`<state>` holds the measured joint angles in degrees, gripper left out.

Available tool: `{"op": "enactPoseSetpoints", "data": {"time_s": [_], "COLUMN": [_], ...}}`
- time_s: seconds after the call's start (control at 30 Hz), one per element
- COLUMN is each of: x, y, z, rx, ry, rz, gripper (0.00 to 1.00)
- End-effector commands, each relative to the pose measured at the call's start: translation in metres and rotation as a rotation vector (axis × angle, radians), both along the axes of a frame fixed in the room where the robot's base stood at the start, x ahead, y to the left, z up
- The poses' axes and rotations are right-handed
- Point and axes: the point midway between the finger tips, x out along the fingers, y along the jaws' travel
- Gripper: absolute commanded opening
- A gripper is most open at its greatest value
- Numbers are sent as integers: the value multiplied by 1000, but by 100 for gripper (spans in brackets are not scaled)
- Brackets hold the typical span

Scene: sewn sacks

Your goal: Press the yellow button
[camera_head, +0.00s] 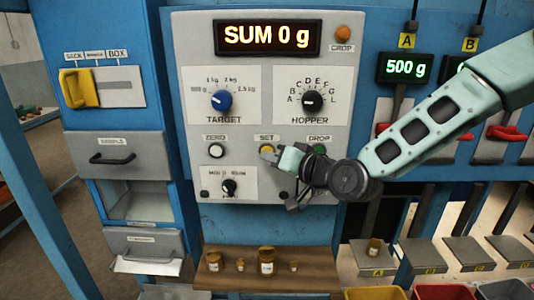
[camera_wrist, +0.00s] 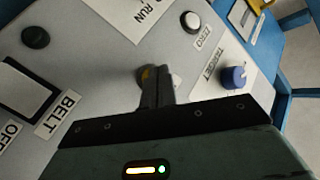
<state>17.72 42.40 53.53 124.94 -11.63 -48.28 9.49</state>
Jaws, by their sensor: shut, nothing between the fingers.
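The yellow button (camera_head: 266,149) sits under the SET label on the grey control panel (camera_head: 190,120). In the head view my gripper (camera_head: 271,157) reaches in from the right, with its fingertips at the button and partly covering it. In the wrist view my gripper (camera_wrist: 157,76) is shut and empty, its fingers pointing at the panel. The yellow button (camera_wrist: 147,72) shows just beyond the fingertips, mostly hidden by them. I cannot tell whether the tips touch it.
A white ZERO button (camera_head: 215,150) is left of the yellow one, and a green DROP button (camera_head: 319,149) is right, beside my wrist. A blue TARGET knob (camera_head: 221,100) and black HOPPER knob (camera_head: 312,102) are above. A wooden shelf (camera_head: 215,281) with small jars is below.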

Motion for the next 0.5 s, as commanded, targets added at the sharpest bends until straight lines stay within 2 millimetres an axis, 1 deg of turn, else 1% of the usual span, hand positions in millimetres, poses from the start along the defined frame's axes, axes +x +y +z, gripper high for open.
{"op": "enactPoseSetpoints", "data": {"time_s": [0.1,0.4,0.5], "x": [-6,-7,-11], "y": [0,1,1], "z": [0,0,0], "rx": [0,0,-1], "ry": [-1,0,0], "rz": [1,1,3], "gripper": [0,0,0]}}
